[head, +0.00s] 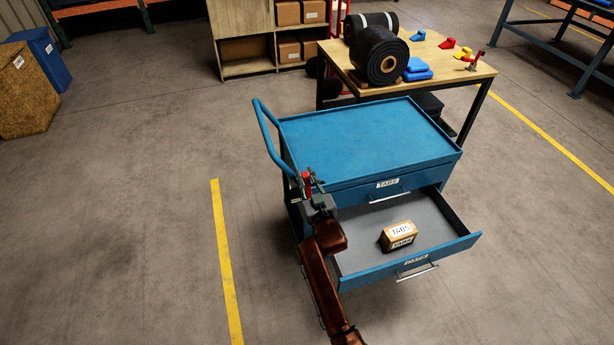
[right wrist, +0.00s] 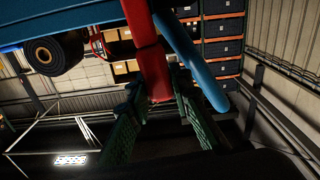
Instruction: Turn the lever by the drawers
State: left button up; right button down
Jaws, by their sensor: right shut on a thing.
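The red lever (head: 306,177) stands at the left side of the blue drawer cart (head: 365,135), close to its handle. My right gripper (head: 312,186) is at the lever, at the cart's left edge. In the right wrist view, the red lever (right wrist: 148,55) runs down between the green finger pads of my right gripper (right wrist: 158,98), and the gripper is shut on it. The lever's mount is hidden by my gripper and arm. The upper drawer (head: 388,193), labelled TABS, is shut. The lower drawer (head: 440,252) is pulled out. My left gripper is not in view.
A box marked TABS (head: 400,236) lies in the open drawer. The cart's blue handle (head: 266,135) rises beside the lever. A wooden table (head: 445,75) with black belt rolls (head: 380,55) stands behind.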

jog(key=c, duration=1.7)
grip_release()
jog(key=v, duration=1.2)
jog(key=shift+c, duration=0.3)
